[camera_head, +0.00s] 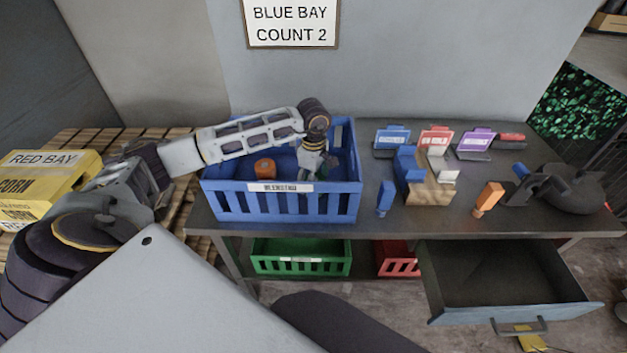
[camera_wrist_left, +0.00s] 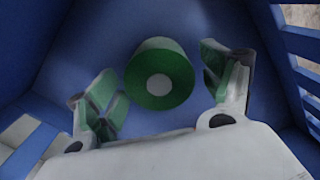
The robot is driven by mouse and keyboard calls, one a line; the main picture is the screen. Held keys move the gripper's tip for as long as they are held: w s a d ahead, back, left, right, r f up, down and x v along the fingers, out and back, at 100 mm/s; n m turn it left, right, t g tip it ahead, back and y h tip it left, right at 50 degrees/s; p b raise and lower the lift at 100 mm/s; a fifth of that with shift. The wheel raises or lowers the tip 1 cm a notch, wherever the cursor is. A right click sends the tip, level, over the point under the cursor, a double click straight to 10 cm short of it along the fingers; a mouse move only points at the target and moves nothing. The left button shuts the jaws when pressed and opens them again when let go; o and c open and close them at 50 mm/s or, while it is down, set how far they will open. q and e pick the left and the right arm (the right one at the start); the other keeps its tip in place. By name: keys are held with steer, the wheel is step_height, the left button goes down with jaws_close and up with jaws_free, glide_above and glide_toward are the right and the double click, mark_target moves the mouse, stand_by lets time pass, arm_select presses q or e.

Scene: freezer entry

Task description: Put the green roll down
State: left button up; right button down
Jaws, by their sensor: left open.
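The green roll (camera_wrist_left: 158,78), with a pale round core, shows in the left wrist view inside the blue crate. It lies between the two fingers of my left gripper (camera_wrist_left: 160,82), with gaps on both sides. The fingers are spread open and have green pads. In the head view my left gripper (camera_head: 318,172) reaches down into the right part of the blue crate (camera_head: 285,205). The roll is mostly or wholly hidden there by the gripper. My right gripper is not in view.
An orange roll (camera_head: 265,168) sits in the crate's left half. To the right on the bench stand small blue, red and purple labelled holders, a wooden block (camera_head: 430,190), an orange item (camera_head: 487,198) and a dark pan (camera_head: 575,190). An open drawer (camera_head: 510,312) juts out below.

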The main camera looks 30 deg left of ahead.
arm_select(q)
steer(key=shift+r, duration=0.1)
step_height(320, 180, up, 12)
steer(key=shift+b, duration=0.3)
stand_by(0.7)
steer(key=shift+r, duration=0.1)
stand_by(0.4)
